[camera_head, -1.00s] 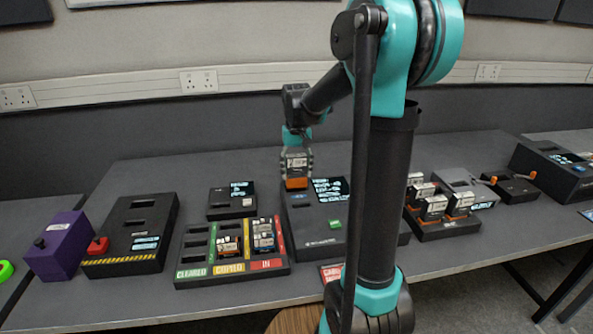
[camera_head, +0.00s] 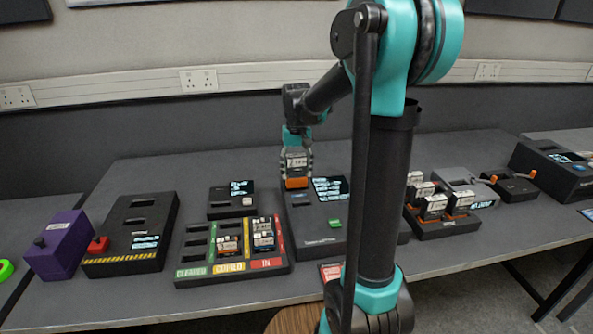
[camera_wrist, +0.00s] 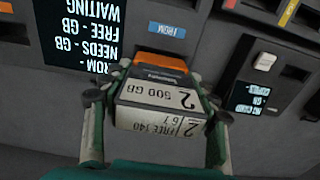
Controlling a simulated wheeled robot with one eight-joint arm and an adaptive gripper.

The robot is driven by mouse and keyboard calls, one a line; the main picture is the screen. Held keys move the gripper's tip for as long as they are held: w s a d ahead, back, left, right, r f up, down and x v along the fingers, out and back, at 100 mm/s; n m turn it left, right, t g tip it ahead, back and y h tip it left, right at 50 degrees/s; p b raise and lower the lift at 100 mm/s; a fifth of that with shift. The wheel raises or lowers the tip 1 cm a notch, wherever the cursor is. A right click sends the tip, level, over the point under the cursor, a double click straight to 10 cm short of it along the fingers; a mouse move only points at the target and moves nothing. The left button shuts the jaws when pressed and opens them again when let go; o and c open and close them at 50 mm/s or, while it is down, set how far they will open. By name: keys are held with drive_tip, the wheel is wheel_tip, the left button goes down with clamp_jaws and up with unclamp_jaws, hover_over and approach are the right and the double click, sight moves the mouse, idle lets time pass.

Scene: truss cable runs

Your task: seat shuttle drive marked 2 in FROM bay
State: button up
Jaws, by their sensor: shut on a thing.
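My gripper (camera_head: 297,172) is shut on the shuttle drive marked 2 (camera_wrist: 157,98). In the wrist view the drive has a white label reading 2 and 500 GB, and an orange end. In the head view that orange end (camera_head: 297,183) points down at the dark copy station (camera_head: 320,240). A blue FROM label (camera_wrist: 167,30) is just beyond the orange end in the wrist view. The FROM bay opening is hidden by the drive and gripper, so I cannot tell whether the drive's end is inside it.
The station's screen (camera_head: 330,189) reads WAITING in the wrist view. A rack (camera_head: 185,272) marked CLEARED, COPIED and IN stands left, holding several drives. Another holder (camera_head: 447,229) with several drives stands right. A small screened box (camera_head: 230,203) stands behind the rack.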

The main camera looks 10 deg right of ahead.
sight(297, 155)
drive_tip(key=shift+f, duration=2)
idle(1.7)
drive_tip(key=o, duration=1.5)
drive_tip(key=shift+o, duration=0.5)
drive_tip(key=shift+o, duration=1.2)
drive_tip(key=shift+r, duration=0.1)
drive_tip(key=shift+r, duration=3.65)
